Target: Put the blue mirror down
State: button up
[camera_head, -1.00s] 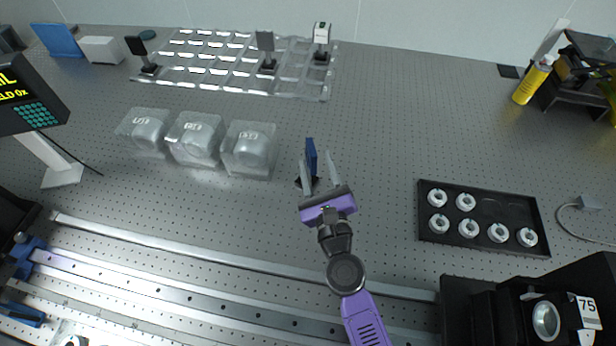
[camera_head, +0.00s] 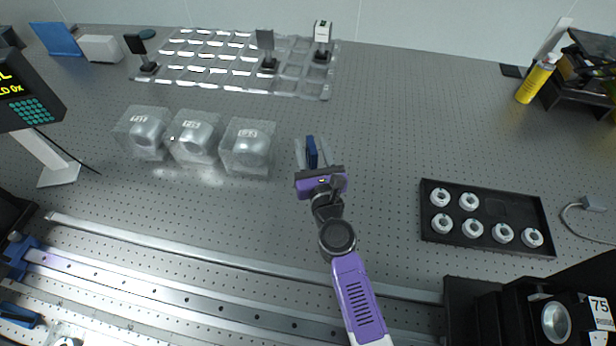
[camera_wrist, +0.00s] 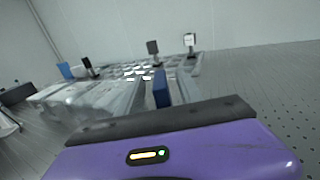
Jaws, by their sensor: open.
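The blue mirror (camera_head: 311,152) is a thin upright plate standing on the optical table (camera_head: 400,130), right of the clear boxes. My purple gripper (camera_head: 312,156) is open, with one finger on each side of the mirror. A gap shows on either side in the head view, so the fingers do not appear to clamp it. In the wrist view the mirror (camera_wrist: 161,88) stands upright just beyond the dark edge of the gripper. Its foot is hidden behind the gripper.
Three clear boxes (camera_head: 247,147) stand in a row to the left. A clear gridded tray (camera_head: 215,83) with several mounted optics lies behind. A black tray (camera_head: 487,250) of white rings lies to the right. Free table lies between the mirror and the black tray.

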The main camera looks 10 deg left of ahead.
jog(key=shift+w, duration=0.2)
grip_shut()
dwell(1.2)
jog(key=shift+r, duration=0.1)
